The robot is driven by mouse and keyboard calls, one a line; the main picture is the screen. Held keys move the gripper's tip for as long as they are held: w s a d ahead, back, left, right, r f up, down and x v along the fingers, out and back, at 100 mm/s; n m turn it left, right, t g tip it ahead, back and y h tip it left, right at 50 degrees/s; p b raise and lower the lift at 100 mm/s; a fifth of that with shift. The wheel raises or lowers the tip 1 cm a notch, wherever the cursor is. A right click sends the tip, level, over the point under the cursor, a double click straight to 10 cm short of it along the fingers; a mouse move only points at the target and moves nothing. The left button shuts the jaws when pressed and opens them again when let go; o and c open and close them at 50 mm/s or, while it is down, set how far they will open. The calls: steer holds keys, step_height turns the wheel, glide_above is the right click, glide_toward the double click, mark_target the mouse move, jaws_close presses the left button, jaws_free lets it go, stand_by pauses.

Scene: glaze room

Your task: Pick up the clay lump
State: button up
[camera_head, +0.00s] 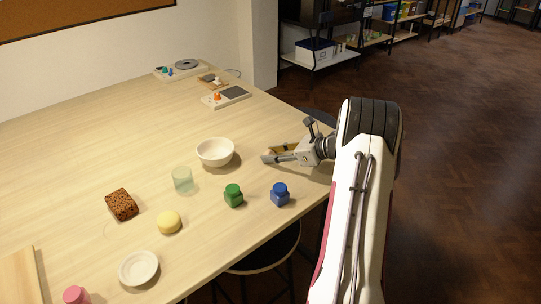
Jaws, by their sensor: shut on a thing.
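My gripper (270,154) is at the right side of the pale wooden table, just right of the white bowl. Its fingers point left and lie low over the tabletop. It is shut on a small tan-yellow thing, mostly hidden by the fingers, which looks like the clay lump. Its shape and whether it touches the table cannot be told. No other lump of plain clay is clear in view.
A white bowl (215,153), a pale green glass (182,180), a green jar (233,196) and a blue jar (280,195) stand nearby. A brown speckled block (121,204), yellow round thing (168,222) and white dish (138,268) lie farther left. The table's back left is clear.

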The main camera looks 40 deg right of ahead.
mark_target(274, 153)
steer(key=shift+r, duration=0.15)
steer(key=shift+r, duration=4.9)
